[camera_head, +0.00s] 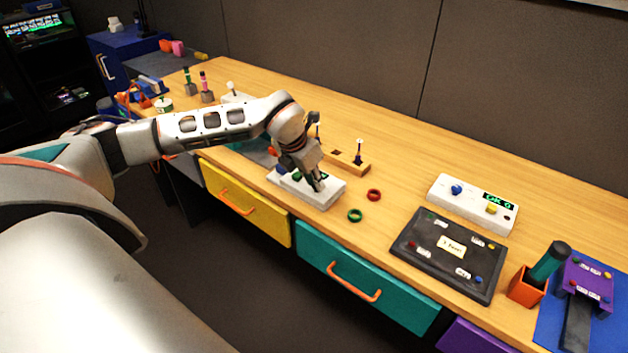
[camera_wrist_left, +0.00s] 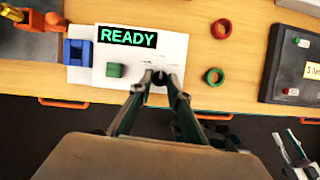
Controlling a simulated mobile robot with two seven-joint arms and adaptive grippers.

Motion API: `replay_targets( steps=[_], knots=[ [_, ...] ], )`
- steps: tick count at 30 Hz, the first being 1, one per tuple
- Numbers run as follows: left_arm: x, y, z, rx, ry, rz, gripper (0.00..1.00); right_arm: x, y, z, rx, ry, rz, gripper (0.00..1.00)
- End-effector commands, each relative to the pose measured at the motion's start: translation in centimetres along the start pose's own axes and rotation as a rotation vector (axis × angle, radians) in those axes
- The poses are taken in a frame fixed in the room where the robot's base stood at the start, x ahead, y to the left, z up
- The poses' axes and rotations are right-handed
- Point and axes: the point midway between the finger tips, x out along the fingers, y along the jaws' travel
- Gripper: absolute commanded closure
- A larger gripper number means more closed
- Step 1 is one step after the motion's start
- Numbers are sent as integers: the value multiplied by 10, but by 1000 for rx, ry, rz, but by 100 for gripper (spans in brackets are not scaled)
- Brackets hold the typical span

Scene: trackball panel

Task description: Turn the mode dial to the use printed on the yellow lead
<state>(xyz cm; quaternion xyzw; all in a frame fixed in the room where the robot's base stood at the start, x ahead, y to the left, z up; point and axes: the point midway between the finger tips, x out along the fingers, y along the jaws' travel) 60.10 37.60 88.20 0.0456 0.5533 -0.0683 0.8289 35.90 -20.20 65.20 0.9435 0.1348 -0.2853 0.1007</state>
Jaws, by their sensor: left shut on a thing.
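My left gripper (camera_head: 319,187) reaches down onto a white box (camera_head: 325,197) near the table's front edge. In the left wrist view the fingertips (camera_wrist_left: 158,78) are shut on a small part on the box's face, probably the dial. The fingers hide it, and its markings are unreadable. The white box (camera_wrist_left: 170,50) shows a green READY display (camera_wrist_left: 127,36) and a green square button (camera_wrist_left: 116,70). A dark board (camera_head: 448,268) to the right has a yellow label and small coloured pieces with white tags. I cannot make out a yellow lead's print.
A red ring (camera_head: 374,195) and a green ring (camera_head: 355,215) lie right of the white box. A yellow wooden block (camera_head: 349,164) stands behind. A white box with blue and yellow knobs (camera_head: 471,204) is farther right. Grey finger-like parts, perhaps my right gripper (camera_wrist_left: 296,150), show over the floor.

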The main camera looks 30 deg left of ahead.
Motion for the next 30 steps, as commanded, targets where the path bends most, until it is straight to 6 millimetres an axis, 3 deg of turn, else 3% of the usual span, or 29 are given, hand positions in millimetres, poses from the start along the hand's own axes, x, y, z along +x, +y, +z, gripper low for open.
replay_targets(
  steps=[1,2,3,4,17,30],
  knots=[
    [1,0,-1,0,3,-1,100,0,0,0,0,-1,0,68],
    [1,0,-1,0,4,-1,78,0,0,0,0,-1,0,68],
    [1,0,-1,0,3,-1,67,0,0,0,0,-1,0,68],
    [1,0,-1,0,3,-1,66,0,0,0,0,-1,0,68],
    [-7,0,0,1,0,0,66,0,1,-2,-1,3,1,68],
    [-88,0,0,1,-1,0,66,0,0,-2,0,4,0,68]
  ],
)
